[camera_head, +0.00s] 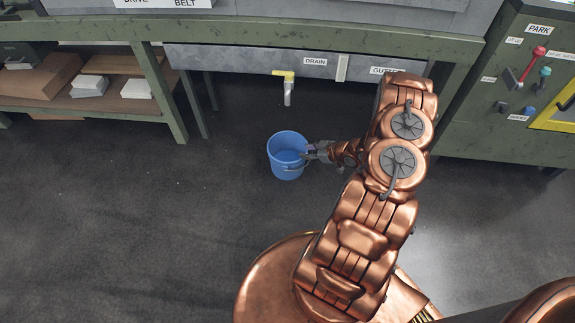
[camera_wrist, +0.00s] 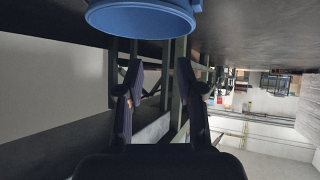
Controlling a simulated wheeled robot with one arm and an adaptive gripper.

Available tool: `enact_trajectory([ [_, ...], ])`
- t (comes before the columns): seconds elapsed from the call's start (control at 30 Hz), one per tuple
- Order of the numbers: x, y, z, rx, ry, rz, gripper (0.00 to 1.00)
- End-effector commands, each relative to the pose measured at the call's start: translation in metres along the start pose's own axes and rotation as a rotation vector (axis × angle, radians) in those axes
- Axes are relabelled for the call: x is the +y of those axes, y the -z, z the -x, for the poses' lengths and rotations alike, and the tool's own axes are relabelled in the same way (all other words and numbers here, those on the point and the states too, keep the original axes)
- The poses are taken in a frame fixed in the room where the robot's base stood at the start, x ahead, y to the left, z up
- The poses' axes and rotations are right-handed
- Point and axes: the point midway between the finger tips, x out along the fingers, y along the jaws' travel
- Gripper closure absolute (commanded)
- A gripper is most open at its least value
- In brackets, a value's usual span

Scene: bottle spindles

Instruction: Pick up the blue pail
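The blue pail (camera_head: 278,147) stands upright on the dark floor in the head view, its open top facing up. My gripper (camera_head: 307,154) is at the pail's right side, close to its rim. In the wrist view, the pail (camera_wrist: 143,20) is cut off by the top edge of the picture. There my gripper (camera_wrist: 158,75) shows two dark fingers spread apart with a clear gap and nothing held between them. I cannot tell whether a finger touches the pail.
A yellow-handled drain tap (camera_head: 285,83) hangs from the bench behind the pail. A green table leg (camera_head: 162,92) and a shelf with boxes (camera_head: 40,80) stand at the left. A green control cabinet (camera_head: 465,110) stands at the right. The floor (camera_head: 130,230) left of the pail is clear.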

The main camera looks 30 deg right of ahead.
Motion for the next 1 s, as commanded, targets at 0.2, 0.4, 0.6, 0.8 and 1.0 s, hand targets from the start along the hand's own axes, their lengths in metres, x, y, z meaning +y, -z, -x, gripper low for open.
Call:
enact_trajectory([
  [0.2,-0.036,-0.026,-0.019,0.159,0.049,-0.048,0.63],
  [0.4,-0.046,-0.027,-0.025,0.209,0.062,-0.059,0.63],
  [0.6,-0.049,-0.021,-0.054,0.212,0.065,-0.06,0.63],
  [0.8,-0.051,-0.016,-0.08,0.211,0.065,-0.061,0.63],
  [1.0,-0.051,-0.013,-0.09,0.21,0.064,-0.062,0.63],
])
